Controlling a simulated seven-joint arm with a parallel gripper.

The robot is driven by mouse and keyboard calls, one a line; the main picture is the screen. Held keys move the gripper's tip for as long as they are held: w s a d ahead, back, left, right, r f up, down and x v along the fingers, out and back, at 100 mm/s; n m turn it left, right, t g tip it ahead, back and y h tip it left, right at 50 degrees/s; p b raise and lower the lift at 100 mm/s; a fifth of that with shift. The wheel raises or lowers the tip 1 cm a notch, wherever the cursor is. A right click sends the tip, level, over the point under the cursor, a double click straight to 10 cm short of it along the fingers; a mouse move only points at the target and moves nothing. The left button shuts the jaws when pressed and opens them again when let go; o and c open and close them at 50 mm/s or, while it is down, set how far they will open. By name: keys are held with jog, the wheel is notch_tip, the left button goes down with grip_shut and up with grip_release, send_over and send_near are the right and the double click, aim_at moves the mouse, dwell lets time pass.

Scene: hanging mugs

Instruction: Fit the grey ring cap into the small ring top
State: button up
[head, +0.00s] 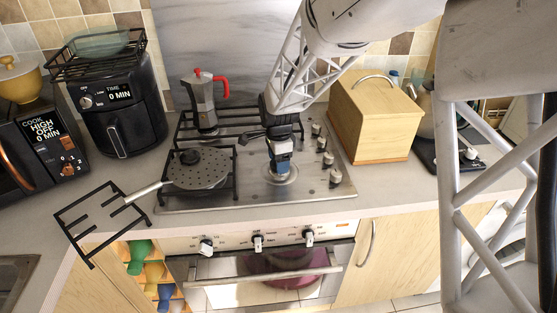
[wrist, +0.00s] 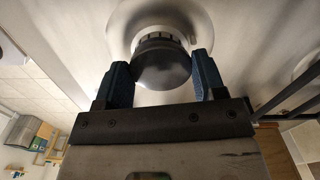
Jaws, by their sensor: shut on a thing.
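The grey ring cap (wrist: 163,64) is a dark round disc between my two blue fingertips in the wrist view. My gripper (head: 281,160) is shut on it, pointing down over the bare burner at the front right of the stove. The small ring top (wrist: 157,37) is a notched metal ring just beyond the cap in the wrist view, inside a round shiny dish (head: 281,178). The cap is very close to the ring; whether it is seated or apart I cannot tell. In the head view my fingers hide the cap and most of the ring.
Left of my gripper, a perforated round pan (head: 200,172) sits on a black grate. A loose grate (head: 100,218) lies at the counter's left front. A moka pot (head: 203,103) stands behind. Knobs (head: 328,159) and a wooden box (head: 372,115) are to the right.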

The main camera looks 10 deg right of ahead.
jog(key=shift+f, duration=0.45)
dwell(0.4)
jog(key=shift+r, duration=0.45)
jog(key=shift+w, duration=0.1)
dwell(0.6)
jog(key=w+d+r+n, duration=0.3)
jog(key=w+r+n, duration=0.1)
jog(key=w, duration=0.3)
jog(key=w+d+r+n, duration=0.3)
jog(key=w+r+n, duration=0.1)
jog(key=w+n, duration=0.2)
jog(key=w+d+r+n, duration=0.3)
jog(key=w+r+n, duration=0.1)
jog(key=w, duration=0.4)
jog(key=shift+w+d+n, duration=0.15)
jog(key=shift+w+n, duration=0.15)
jog(key=shift+n, duration=0.6)
